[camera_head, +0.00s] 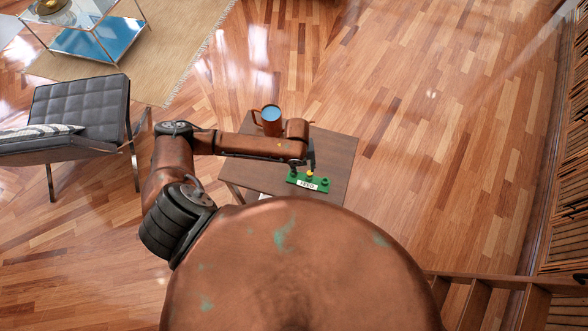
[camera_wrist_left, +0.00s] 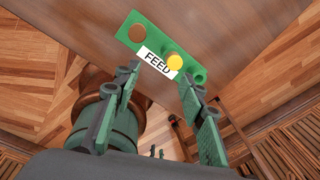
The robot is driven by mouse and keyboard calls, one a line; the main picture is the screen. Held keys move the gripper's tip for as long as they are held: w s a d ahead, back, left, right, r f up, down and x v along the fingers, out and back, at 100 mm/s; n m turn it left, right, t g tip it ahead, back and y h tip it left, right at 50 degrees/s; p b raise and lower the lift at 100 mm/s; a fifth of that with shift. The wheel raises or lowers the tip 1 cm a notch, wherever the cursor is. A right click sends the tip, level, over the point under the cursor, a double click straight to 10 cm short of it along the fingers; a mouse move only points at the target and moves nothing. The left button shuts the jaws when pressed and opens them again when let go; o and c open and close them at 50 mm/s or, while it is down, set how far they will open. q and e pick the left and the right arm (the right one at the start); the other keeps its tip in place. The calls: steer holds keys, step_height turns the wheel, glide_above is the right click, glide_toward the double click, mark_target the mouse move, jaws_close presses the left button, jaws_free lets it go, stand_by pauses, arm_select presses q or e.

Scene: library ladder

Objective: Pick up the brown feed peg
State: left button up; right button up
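The green board (camera_head: 303,184) with a white FEED label lies on the small brown table. In the left wrist view, the brown feed peg (camera_wrist_left: 137,32) shows as a round brown top at the board's upper-left end. A yellow peg (camera_wrist_left: 175,61) stands near the label, and a green round piece (camera_wrist_left: 199,76) is at the other end. My left gripper (camera_wrist_left: 158,75) is open and empty above the board, its fingertips nearer the yellow peg than the brown one. In the head view my left gripper (camera_head: 311,161) hides part of the board. My right gripper is out of view.
An orange-brown mug (camera_head: 257,120) with a blue inside stands at the back of the table (camera_head: 335,150). A black chair (camera_head: 85,105) is to the left. Wooden rungs (camera_head: 475,303) are at the lower right. Open wooden floor (camera_head: 440,130) lies right of the table.

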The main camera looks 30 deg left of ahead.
arm_select(q)
steer(key=a+m, duration=0.1)
steer(key=a, duration=0.1)
steer(key=a+r+m, duration=0.1)
steer(key=a, duration=0.1)
steer(key=shift+w+r+y, duration=0.15)
steer(key=shift+w+y, duration=0.05)
steer(key=shift+y, duration=0.2)
steer(key=shift+a+g, duration=0.3)
steer(key=shift+a, duration=0.05)
step_height(320, 180, down, 8)
steer(key=shift+r+p, duration=0.15)
steer(key=shift+p, duration=0.4)
steer(key=c, duration=0.8)
